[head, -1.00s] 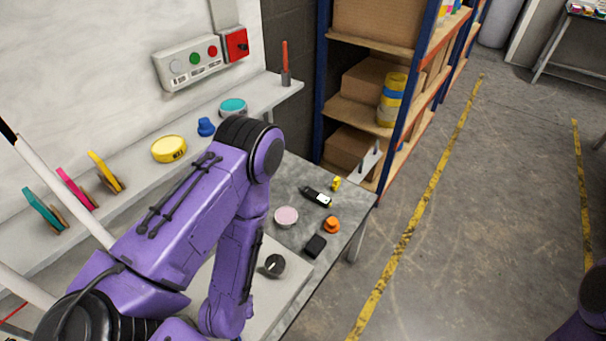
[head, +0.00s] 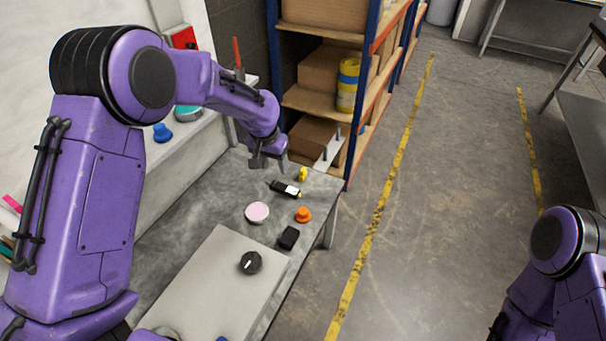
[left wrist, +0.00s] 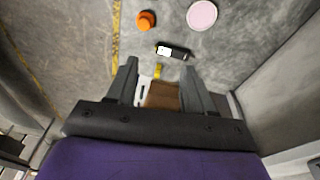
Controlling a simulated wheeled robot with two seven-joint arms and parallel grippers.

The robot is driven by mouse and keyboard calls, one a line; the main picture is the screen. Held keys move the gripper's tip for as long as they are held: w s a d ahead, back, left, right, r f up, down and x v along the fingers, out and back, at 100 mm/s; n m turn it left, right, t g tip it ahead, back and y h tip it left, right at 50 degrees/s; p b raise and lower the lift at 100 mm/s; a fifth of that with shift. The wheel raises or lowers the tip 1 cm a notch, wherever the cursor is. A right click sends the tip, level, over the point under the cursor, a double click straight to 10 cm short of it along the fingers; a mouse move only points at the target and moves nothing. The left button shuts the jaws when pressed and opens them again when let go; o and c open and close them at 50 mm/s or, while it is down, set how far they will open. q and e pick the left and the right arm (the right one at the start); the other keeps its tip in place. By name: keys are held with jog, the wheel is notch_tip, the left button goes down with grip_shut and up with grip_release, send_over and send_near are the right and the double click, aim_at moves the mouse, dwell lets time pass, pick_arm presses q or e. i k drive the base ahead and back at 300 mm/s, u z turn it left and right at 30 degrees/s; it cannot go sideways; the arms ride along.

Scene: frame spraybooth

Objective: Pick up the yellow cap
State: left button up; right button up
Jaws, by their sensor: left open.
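The yellow cap (head: 302,173) is a small yellow piece on the grey table near its far right corner, just beyond a black device with a white label. In the left wrist view the yellow cap (left wrist: 159,71) shows small between the fingertips. My left gripper (head: 268,160) is open and empty, above the far part of the table and left of the cap in the head view. It is apart from the cap. It also shows in the left wrist view (left wrist: 161,70), with its two fingers spread. My right gripper is not in view; only part of my right arm shows.
Near the cap are the black device (head: 285,188), an orange knob-like piece (head: 303,214), a pink disc (head: 257,212) and a black block (head: 288,238). A pale box with a black knob (head: 250,263) stands nearer. A shelf rack (head: 276,60) stands beyond the table.

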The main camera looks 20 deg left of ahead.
aim_at(303, 174)
jog(key=i, duration=1)
